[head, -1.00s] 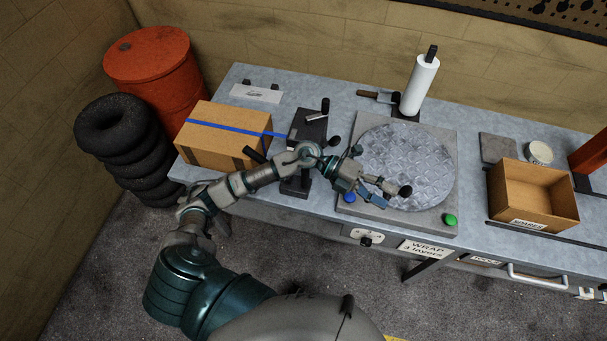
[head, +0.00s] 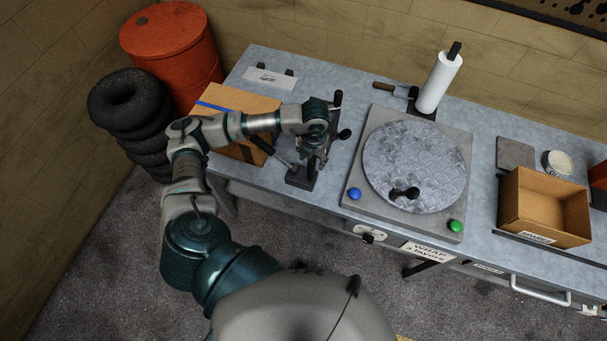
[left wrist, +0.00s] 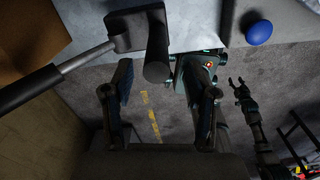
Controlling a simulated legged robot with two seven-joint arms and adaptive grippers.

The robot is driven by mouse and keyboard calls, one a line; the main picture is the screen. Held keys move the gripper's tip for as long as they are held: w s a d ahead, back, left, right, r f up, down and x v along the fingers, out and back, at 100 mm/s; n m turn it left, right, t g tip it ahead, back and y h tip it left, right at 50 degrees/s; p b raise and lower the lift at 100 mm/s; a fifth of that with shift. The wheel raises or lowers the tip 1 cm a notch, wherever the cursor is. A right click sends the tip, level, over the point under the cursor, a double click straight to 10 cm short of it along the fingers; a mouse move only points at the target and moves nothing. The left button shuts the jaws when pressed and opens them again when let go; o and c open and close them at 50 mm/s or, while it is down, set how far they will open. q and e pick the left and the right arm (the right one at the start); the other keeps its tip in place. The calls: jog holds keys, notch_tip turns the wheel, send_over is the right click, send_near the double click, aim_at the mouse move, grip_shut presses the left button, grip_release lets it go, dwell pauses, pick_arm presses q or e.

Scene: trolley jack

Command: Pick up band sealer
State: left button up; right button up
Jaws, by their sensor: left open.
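A dark metal tool with black-gripped levers, which I take for the band sealer (head: 299,178), stands on the bench beside the cardboard box, partly hidden by my left arm. In the left wrist view its dark block (left wrist: 128,28), a long black-gripped lever (left wrist: 30,88) and a thick black knob (left wrist: 157,55) show. My left gripper (head: 314,148) is over the tool, pointing down. In the left wrist view its fingers (left wrist: 160,85) are apart, with the knob in front of the gap; contact cannot be told. My right gripper (left wrist: 238,84) is small there, its fingers apart.
The cardboard box (head: 238,98) with a blue strap is close behind my left arm. To the right are a round turntable (head: 415,160) with a blue button (head: 354,193) and a green button (head: 456,226), a white roll (head: 438,82) and an open box (head: 543,205).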

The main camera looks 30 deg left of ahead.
aim_at(311, 169)
pick_arm(q)
jog(key=f, duration=0.5)
jog(key=f+p, duration=0.1)
jog(key=f, duration=0.1)
jog(key=shift+a+f, duration=0.15)
jog(key=shift+a, duration=0.1)
grip_shut()
jog(key=shift+w, duration=0.1)
